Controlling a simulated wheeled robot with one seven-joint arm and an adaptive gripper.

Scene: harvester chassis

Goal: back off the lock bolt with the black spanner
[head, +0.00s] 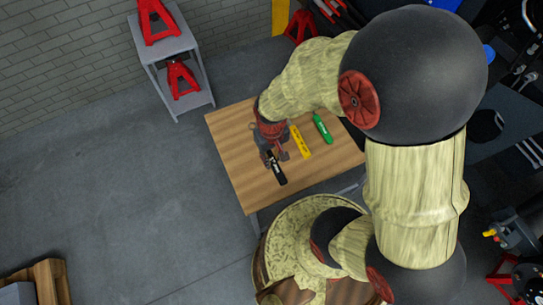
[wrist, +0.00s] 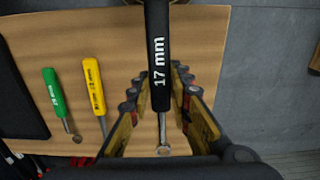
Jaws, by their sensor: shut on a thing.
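The black spanner (head: 276,170) is at my gripper (head: 274,157), above or on the left part of the wooden table. In the wrist view the spanner (wrist: 158,48) has a black handle marked 17 mm and a metal ring end pointing down the picture. My gripper (wrist: 159,84) has its fingers on both sides of the handle and is shut on it. I cannot tell whether the spanner touches the tabletop. I cannot make out the lock bolt in either view.
A yellow-handled tool (head: 300,142) and a green-handled tool (head: 322,128) lie on the wooden table (head: 232,150), right of the spanner in the head view. A grey shelf (head: 190,104) with red stands is at the back left. The floor at left is mostly clear.

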